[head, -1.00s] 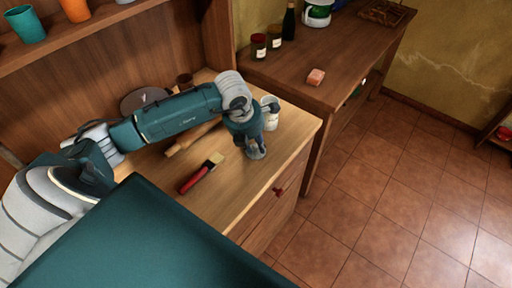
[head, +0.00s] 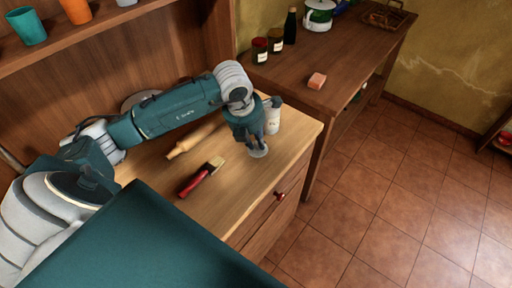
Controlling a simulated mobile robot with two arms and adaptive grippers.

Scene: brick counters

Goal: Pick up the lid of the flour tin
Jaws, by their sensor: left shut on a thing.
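My left gripper (head: 254,144) points down over the right part of the wooden counter and is shut on a small grey disc, which looks like the lid (head: 259,153). The lid shows just below the fingertips; how far it is above the counter is hard to tell. A white tin with a label (head: 272,122), which may be the flour tin, stands just behind and to the right of the gripper. The arm hides part of it, and its top is hard to make out. My right gripper is not in view.
A red-handled brush (head: 198,180) and a rolling pin (head: 196,138) lie left of the gripper. A plate (head: 141,98) is partly behind my arm. The front right of the counter (head: 232,212) is bare. A darker table (head: 345,68) with jars stands beyond.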

